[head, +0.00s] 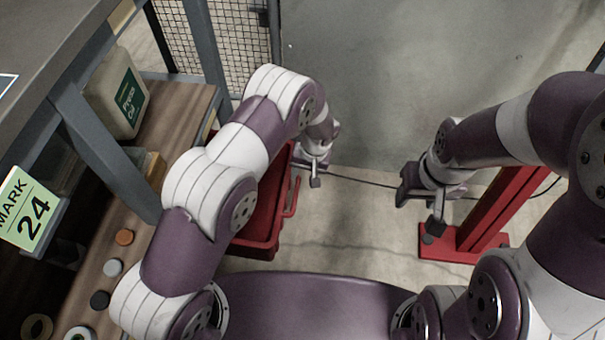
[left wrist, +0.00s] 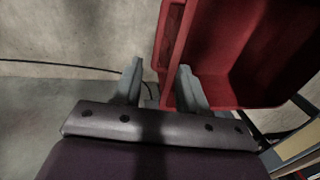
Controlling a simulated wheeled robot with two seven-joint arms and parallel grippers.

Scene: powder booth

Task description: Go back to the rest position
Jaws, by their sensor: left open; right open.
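My left gripper (head: 306,183) hangs over the floor in the head view, just right of a red bin. It also shows in the left wrist view (left wrist: 160,82), where its two fingers are apart with nothing between them. My right gripper (head: 419,216) is at the right of the head view, beside the red post. It is open, and I see nothing held in it. Both arms reach forward with bent elbows.
The red bin (head: 262,240) stands beside the workbench, partly hidden by my left arm. A red post with a base plate (head: 460,245) stands at right. A shelf at left holds a jug (head: 118,95) and small round discs (head: 113,267). A cable crosses the open floor (head: 365,110).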

